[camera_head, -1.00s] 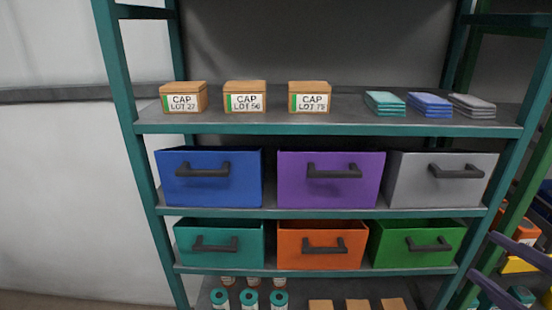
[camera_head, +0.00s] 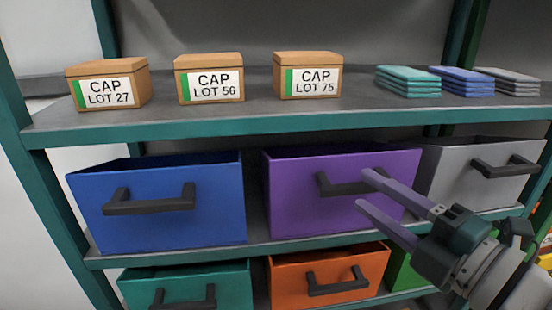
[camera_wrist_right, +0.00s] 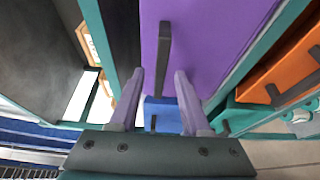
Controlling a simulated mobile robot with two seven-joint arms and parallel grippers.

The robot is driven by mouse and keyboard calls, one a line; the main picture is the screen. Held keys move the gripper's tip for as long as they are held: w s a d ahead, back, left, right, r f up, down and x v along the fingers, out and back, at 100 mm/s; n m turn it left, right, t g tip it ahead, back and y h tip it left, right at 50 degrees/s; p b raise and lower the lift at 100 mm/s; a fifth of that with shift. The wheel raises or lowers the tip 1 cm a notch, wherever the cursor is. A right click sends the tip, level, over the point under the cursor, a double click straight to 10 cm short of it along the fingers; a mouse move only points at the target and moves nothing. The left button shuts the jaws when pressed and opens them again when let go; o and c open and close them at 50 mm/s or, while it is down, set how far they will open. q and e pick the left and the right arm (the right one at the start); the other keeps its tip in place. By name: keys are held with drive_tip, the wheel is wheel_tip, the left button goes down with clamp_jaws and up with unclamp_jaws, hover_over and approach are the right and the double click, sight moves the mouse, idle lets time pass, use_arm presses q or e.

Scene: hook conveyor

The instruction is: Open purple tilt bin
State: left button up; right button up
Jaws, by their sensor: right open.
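The purple tilt bin (camera_head: 290,190) stands in the middle of the upper bin row, upright and shut, with a black handle (camera_head: 338,187) on its front. My right gripper (camera_head: 364,188) comes in from the lower right, its two purple fingers open in front of the bin at the right part of the handle. In the right wrist view the purple bin (camera_wrist_right: 215,40) fills the upper middle, and the handle (camera_wrist_right: 164,45) lies ahead of the open fingers (camera_wrist_right: 158,80). I cannot tell whether a finger touches it. My left gripper is out of view.
A blue bin (camera_head: 220,220) stands left and a grey bin (camera_head: 440,180) right of the purple one. Teal (camera_head: 235,285), orange (camera_head: 285,282) and green (camera_head: 400,275) bins are below. The shelf edge (camera_head: 200,130) above carries cartons and flat stacks.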

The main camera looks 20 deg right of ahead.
sight(364, 191)
drive_tip(key=shift+w+a, duration=0.15)
drive_tip(key=shift+w, duration=0.6)
drive_tip(key=shift+w+a, duration=0.1)
drive_tip(key=shift+w, duration=0.65)
drive_tip(key=shift+c, duration=0.3)
clamp_jaws()
